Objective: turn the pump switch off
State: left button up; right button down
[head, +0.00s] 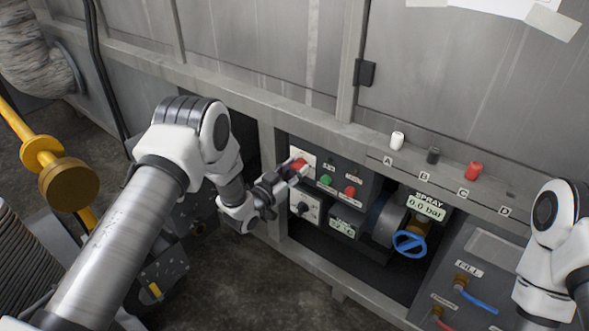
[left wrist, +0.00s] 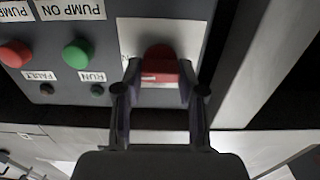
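A red rotary switch handle (head: 299,164) sits on a pale plate at the upper left of the dark control panel (head: 364,171). It also shows in the left wrist view (left wrist: 160,62). My left gripper (head: 291,172) is at this handle. In the left wrist view its fingertips (left wrist: 159,80) lie on either side of the handle and look closed against it. The fingers hide part of the handle's sides, and I cannot read its position marks. Of my right arm only a white link shows at the right edge; its gripper is out of view.
Right of the handle are a green button (head: 326,180), labelled PUMP ON in the wrist view, and a red button (head: 350,191). A black rotary knob (head: 303,208) is below. A blue handwheel (head: 409,244) and a SPRAY display (head: 426,207) reading 0.0 bar are further right.

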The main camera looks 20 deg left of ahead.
pick_arm(q)
jog(key=shift+n, duration=0.4)
jog(key=n+p, duration=0.1)
jog(key=n, duration=0.2)
jog(key=shift+n, duration=0.4)
jog(key=n, duration=0.4)
jog(key=shift+a+p, duration=0.1)
jog(key=shift+p, duration=0.3)
jog(key=n, duration=0.5)
jog(key=shift+w, duration=0.1)
jog(key=n, duration=0.4)
jog(key=shift+f+p, duration=0.15)
jog(key=shift+p, duration=0.25)
jog(key=shift+n, duration=0.3)
jog(key=o, duration=1.2)
jog(key=shift+a, duration=0.1)
jog(key=shift+c, duration=0.2)
